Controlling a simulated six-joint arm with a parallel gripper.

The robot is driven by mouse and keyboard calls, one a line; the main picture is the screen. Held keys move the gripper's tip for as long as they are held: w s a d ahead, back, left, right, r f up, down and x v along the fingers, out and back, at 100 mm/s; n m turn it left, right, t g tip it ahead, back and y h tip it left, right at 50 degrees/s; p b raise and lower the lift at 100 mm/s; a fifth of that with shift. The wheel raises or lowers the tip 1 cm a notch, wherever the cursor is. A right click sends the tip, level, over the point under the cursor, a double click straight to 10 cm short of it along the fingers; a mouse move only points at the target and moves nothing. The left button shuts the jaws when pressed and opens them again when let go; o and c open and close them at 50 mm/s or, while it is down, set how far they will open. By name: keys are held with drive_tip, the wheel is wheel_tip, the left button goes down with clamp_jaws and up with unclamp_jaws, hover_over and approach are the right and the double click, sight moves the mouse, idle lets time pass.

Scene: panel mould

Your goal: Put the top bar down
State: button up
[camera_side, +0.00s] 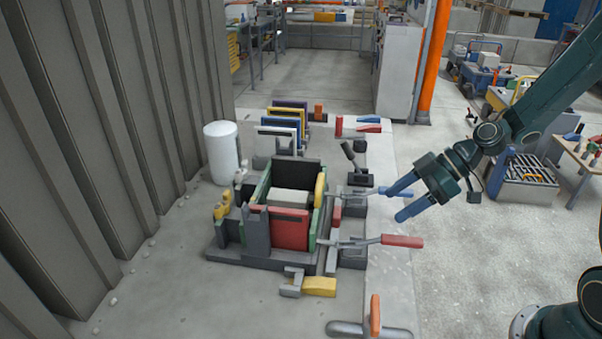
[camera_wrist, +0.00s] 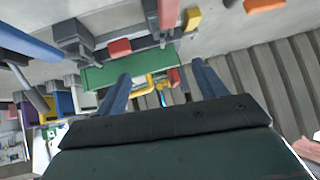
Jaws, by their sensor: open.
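My gripper (camera_side: 393,205) is open, its two blue fingers pointing down and left, at the right of the mould. The fingers also show in the wrist view (camera_wrist: 161,70), with nothing clearly held between them. I cannot tell which part is the top bar. A grey lever bar (camera_side: 350,194) runs from the mould's right side towards the upper finger; whether they touch is unclear. A lower lever with a red handle (camera_side: 402,241) lies flat. A dark-handled lever (camera_side: 348,152) stands tilted up behind. The mould has a red front panel (camera_side: 288,230) and green sides (camera_wrist: 130,72).
A white cylinder (camera_side: 221,152) stands left of the mould, beside a ribbed wall (camera_side: 100,120). Several upright panels (camera_side: 285,122) stand behind. A yellow-handled clamp (camera_side: 318,287) and an orange-handled tool (camera_side: 375,318) lie in front.

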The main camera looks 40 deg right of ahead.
drive_tip(key=w+d+f+m+t+y, duration=0.1)
drive_tip(key=w+d+f+t, duration=0.2)
drive_tip(key=d+f+t, duration=0.1)
drive_tip(key=shift+w+d+f+t+y, duration=0.35)
drive_tip(key=shift+d+f, duration=0.5)
drive_tip(key=shift+f, duration=0.3)
approach(340, 211)
drive_tip(key=x, duration=0.3)
drive_tip(key=shift+s+f, duration=0.1)
drive_tip(key=shift+f, duration=0.1)
drive_tip(key=shift+w+a+f, duration=0.15)
drive_tip(key=shift+w+a, duration=0.2)
drive_tip(key=shift+x, duration=2.6)
drive_tip(key=shift+c, duration=0.4)
